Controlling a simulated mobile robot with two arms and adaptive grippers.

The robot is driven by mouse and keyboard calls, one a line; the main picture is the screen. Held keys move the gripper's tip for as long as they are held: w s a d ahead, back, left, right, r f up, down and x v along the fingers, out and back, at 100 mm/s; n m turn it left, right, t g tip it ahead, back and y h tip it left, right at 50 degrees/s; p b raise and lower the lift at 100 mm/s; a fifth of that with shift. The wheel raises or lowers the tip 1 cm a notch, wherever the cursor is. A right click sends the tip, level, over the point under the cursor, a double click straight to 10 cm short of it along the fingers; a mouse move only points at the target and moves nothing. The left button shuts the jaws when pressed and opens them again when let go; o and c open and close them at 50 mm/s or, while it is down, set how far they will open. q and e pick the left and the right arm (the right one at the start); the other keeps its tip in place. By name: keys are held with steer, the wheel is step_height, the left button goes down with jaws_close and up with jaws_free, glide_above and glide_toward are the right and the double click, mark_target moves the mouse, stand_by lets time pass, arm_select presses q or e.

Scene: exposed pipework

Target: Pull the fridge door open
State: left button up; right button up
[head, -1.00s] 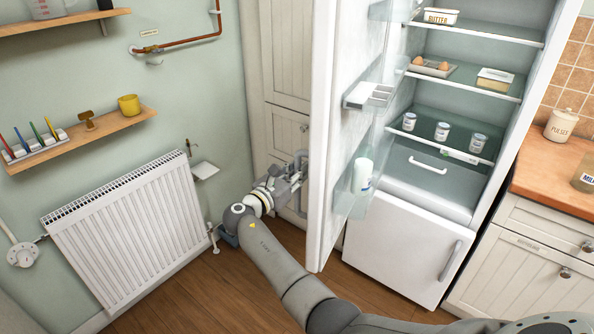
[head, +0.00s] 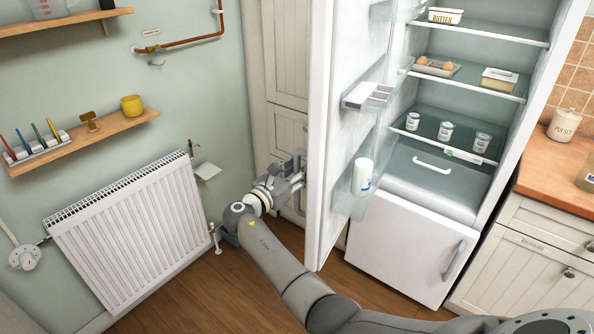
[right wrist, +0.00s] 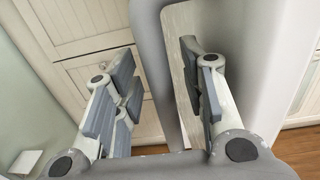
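The white fridge door (head: 327,150) stands wide open, swung to the left of the lit fridge interior (head: 450,105). Its grey handle (head: 300,170) is on the door's outer side and also shows in the right wrist view (right wrist: 158,75). My right gripper (head: 292,183) is beside the handle. In the right wrist view its fingers (right wrist: 160,90) are spread, one on each side of the handle bar, with a visible gap at the left finger. The right finger is between the handle and the door. My left gripper is not in view.
Door shelves hold a white bottle (head: 362,176). Butter, eggs and several jars stand on the fridge shelves. A radiator (head: 130,230) is on the left wall, and tall cupboards (head: 285,60) stand behind the door. A counter (head: 560,165) is at right.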

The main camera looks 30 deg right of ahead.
steer(key=v, duration=1.2)
stand_by(0.3)
steer(key=s+f+y, duration=0.2)
steer(key=f+y, duration=0.1)
steer(key=f, duration=0.9)
steer(key=s+f+y, duration=0.2)
steer(key=f+y, duration=0.1)
steer(key=f, duration=1)
steer(key=s+a+f+m+g+y, duration=0.1)
steer(key=s+f+m+y, duration=0.1)
steer(key=s+f, duration=0.45)
steer(key=s+f+m+g+y, duration=0.15)
steer(key=s+f, duration=0.25)
steer(key=f, duration=0.5)
steer(key=s+a+f+m+g+y, duration=0.15)
steer(key=s+f+m, duration=0.25)
steer(key=s+f, duration=0.45)
steer(key=s+f+m+g+y, duration=0.1)
steer(key=s+f+m+y, duration=0.35)
steer(key=s, duration=0.75)
steer(key=s+f+m, duration=0.3)
steer(key=s+m, duration=0.1)
steer(key=s, duration=0.6)
steer(key=s+d+f+m+g, duration=0.1)
steer(key=s+f+m, duration=0.2)
steer(key=s, duration=0.7)
steer(key=shift+f+m+y, duration=0.2)
steer(key=shift+m+y, duration=0.25)
steer(key=shift+m, duration=0.25)
